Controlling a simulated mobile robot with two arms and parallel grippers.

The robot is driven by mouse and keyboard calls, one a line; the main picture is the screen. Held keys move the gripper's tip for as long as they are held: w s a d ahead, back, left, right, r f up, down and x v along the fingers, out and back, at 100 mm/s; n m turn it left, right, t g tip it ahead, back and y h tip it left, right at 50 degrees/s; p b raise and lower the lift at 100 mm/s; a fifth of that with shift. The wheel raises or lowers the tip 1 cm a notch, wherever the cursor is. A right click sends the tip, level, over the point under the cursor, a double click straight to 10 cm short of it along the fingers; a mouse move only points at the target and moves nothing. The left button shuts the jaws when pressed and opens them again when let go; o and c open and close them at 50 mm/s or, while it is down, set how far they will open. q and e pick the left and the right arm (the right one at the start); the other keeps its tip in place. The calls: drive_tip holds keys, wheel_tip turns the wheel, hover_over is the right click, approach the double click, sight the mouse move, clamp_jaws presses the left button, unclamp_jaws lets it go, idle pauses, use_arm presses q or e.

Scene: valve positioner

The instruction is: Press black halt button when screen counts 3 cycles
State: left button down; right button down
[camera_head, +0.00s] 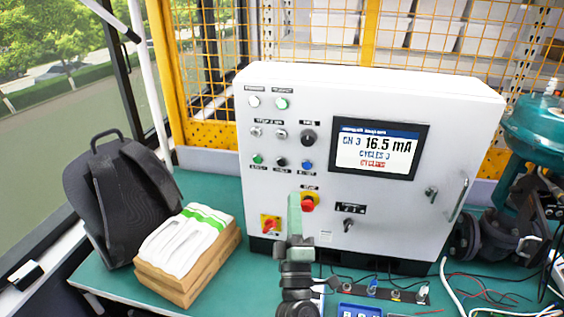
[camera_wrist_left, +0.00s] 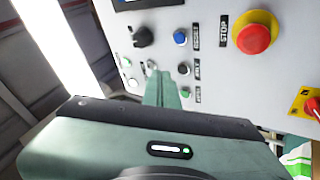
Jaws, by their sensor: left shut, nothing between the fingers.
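The grey control cabinet (camera_head: 400,215) stands on the green table. Its screen (camera_head: 377,149) reads CH 3, 16.5 mA and CYCLES 3, with a small red line below. The black button (camera_head: 281,162) sits between a green and a blue button; it also shows in the left wrist view (camera_wrist_left: 184,69). My left gripper (camera_head: 294,198) is shut and empty, upright in front of the panel. Its tips (camera_wrist_left: 163,76) appear just below the black button in the head view and beside it in the wrist view. Contact with the panel cannot be told. My right gripper is not in view.
The red stop button (camera_head: 308,204) on its yellow base is close to the right of my left gripper. A red-and-yellow switch (camera_head: 270,224) is lower left. A backpack (camera_head: 118,200) and boxes (camera_head: 190,265) stand left. Wires and small parts lie in front.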

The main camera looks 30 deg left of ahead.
use_arm(q)
drive_tip(key=a+n+g+y, duration=0.1)
drive_tip(key=n+g+y, duration=0.1)
drive_tip(key=s+a+r+n+g+y, duration=0.1)
drive_tip(key=a+n+g+y, duration=0.1)
drive_tip(key=n+y, duration=0.1)
drive_tip(key=s+a+r+n+g+y, duration=0.1)
drive_tip(key=n+y, duration=0.1)
drive_tip(key=n, duration=0.1)
drive_tip(key=shift+s+a+g, duration=0.15)
drive_tip(key=shift+g, duration=0.25)
drive_tip(key=b, duration=0.4)
approach(282, 163)
drive_tip(key=w+a+r, duration=0.1)
drive_tip(key=a+r, duration=0.3)
drive_tip(key=a, duration=0.1)
drive_tip(key=shift+w+d, duration=0.1)
drive_tip(key=shift+w, duration=0.2)
idle(0.7)
